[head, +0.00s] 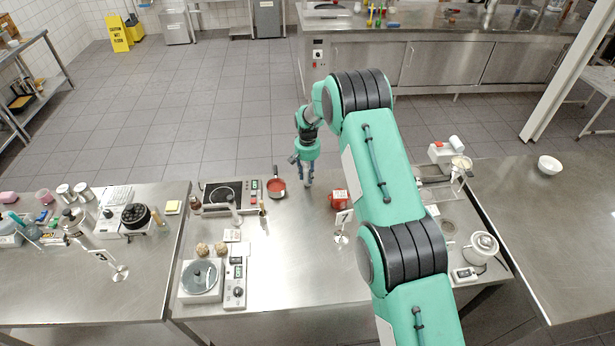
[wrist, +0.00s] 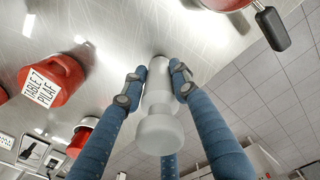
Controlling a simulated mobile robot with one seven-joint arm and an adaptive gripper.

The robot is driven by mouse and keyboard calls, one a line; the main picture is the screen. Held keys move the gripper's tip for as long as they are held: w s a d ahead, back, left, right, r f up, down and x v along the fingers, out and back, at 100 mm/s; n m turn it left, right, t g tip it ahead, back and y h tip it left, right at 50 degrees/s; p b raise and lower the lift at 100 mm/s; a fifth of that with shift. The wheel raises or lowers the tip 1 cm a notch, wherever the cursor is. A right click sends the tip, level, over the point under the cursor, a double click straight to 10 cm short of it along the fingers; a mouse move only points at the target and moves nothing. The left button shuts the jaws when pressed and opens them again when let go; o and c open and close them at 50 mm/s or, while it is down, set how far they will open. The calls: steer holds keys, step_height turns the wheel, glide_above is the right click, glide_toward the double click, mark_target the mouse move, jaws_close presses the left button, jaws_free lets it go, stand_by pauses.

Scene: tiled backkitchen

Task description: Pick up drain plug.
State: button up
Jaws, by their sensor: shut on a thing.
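A pale white, stepped, round piece, which I take to be the drain plug (wrist: 159,134), sits between my gripper's fingers in the wrist view. My gripper (wrist: 158,84) is shut on it, with blue fingers and grey tips pressed on either side. A third finger shows below it. In the head view my gripper (head: 307,182) points down at the steel counter near its far edge. The plug is too small to make out there. I cannot tell whether its far end touches the counter.
A red saucepan (head: 276,189) stands just left of my gripper, its dark handle (wrist: 272,28) showing in the wrist view. A red container (head: 338,200), labelled "TABLE 7 PILAF" (wrist: 55,78), stands to the right. A hotplate (head: 222,194) lies further left. The counter's front middle has bare room.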

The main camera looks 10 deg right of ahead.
mark_target(307, 169)
steer(key=shift+r, duration=0.5)
step_height(307, 169, up, 2)
steer(key=shift+w, duration=0.1)
steer(key=s+d+r+b, duration=0.1)
steer(key=s+d, duration=0.1)
steer(key=s, duration=1.4)
steer(key=shift+r+b, duration=0.15)
steer(key=shift+b, duration=0.2)
